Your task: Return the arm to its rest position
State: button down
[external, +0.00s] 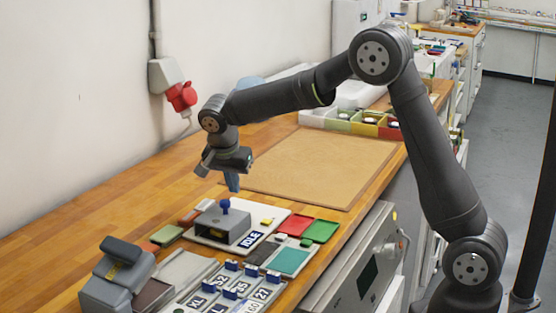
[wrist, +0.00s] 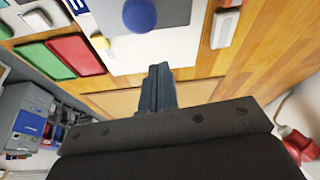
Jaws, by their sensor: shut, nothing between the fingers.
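My gripper (external: 232,183) hangs from my dark grey arm, pointing down over the wooden bench. In the wrist view its blue-grey fingers (wrist: 158,85) are together with nothing between them. In the external view the fingertips are just behind a grey box with a blue knob (external: 225,206), above the bench and apart from the box. The blue knob also shows at the top of the wrist view (wrist: 140,15). My arm is bent, reaching out to the left over the bench from its base at the lower right.
The bench (external: 130,200) holds a brown mat (external: 320,168), red (external: 295,224) and green (external: 320,231) trays, an IDLE sign (external: 250,239), a grey stamp-like device (external: 117,275) and blue-clipped number tags. Coloured bins (external: 365,127) stand behind the mat. A red plug (external: 181,97) juts from the wall.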

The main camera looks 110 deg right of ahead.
jog(key=w+a, duration=0.2)
jog(key=a, duration=0.1)
jog(key=shift+w+f, duration=0.1)
jog(key=shift+f, duration=0.05)
jog(key=shift+s+d, duration=0.8)
jog(key=shift+w+a, duration=0.1)
